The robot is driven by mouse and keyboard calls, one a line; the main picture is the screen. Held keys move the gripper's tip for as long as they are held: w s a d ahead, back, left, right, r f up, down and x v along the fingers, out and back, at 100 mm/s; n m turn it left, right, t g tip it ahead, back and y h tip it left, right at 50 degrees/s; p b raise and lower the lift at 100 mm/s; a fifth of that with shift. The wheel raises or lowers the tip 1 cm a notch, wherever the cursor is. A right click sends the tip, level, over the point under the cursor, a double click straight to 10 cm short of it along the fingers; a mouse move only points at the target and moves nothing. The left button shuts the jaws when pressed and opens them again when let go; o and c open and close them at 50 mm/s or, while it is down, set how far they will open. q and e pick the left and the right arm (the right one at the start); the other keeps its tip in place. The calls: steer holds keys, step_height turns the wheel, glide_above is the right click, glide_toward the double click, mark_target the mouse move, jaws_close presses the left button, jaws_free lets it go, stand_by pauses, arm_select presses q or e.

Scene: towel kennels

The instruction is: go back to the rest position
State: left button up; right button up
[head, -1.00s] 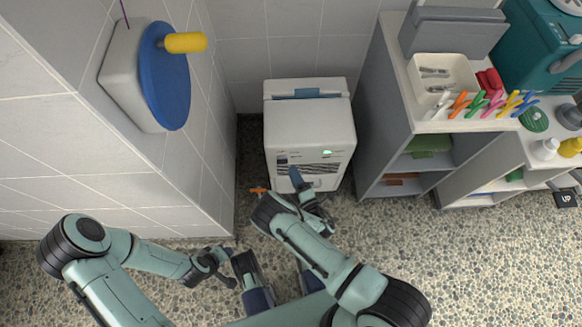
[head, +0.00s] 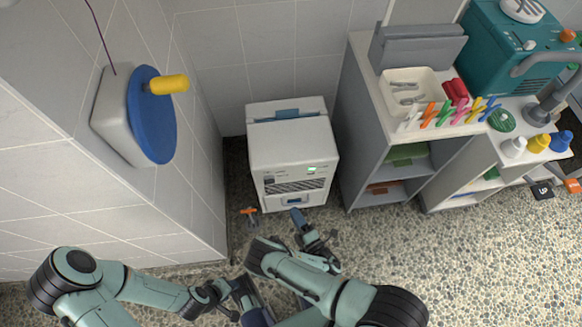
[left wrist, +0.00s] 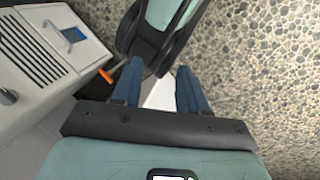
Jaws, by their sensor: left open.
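My right gripper (head: 303,226) is in front of the white machine (head: 291,148), just below its lower front edge in the head view. Its blue fingers point toward the machine, and I cannot tell whether they are apart. I see nothing held in it. My left gripper (head: 232,288) is low in the head view, left of the right forearm and partly hidden. In the left wrist view the left gripper (left wrist: 161,88) shows its two blue fingers apart. A pale patch shows behind the gap, and nothing is gripped.
A grey shelf unit (head: 362,120) with a cream tray (head: 437,85) and coloured pegs stands right. A blue disc (head: 152,115) with a yellow handle (head: 168,84) is on the left wall. An orange-ended item (head: 249,211) lies by the machine. Pebbled floor is open at right.

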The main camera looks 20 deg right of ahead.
steer(key=shift+d, duration=0.1)
steer(key=s+d+m+g+h+p, duration=0.6)
steer(key=s+d+m+g+p, duration=0.4)
steer(key=m, duration=0.5)
arm_select(q)
steer(key=s+d+r+g+p, duration=0.1)
steer(key=r+p, duration=0.5)
steer(key=r, duration=0.9)
steer(key=shift+s+d+r+g+h, duration=0.35)
steer(key=shift+s+g, duration=0.15)
steer(key=shift+s, duration=0.6)
arm_select(e)
steer(key=s+a+r+m+g+y, duration=0.3)
steer(key=a+r+m+g+y, duration=0.1)
steer(key=a+r, duration=0.3)
steer(key=s+a+r+m+g+y, duration=0.3)
steer(key=a+r+m+g, duration=0.1)
steer(key=r, duration=0.6)
steer(key=a+g, duration=0.1)
steer(key=a, duration=0.1)
steer(key=shift+s+a+y, duration=0.3)
steer(key=shift+a+y, duration=0.05)
steer(key=shift+y, duration=0.05)
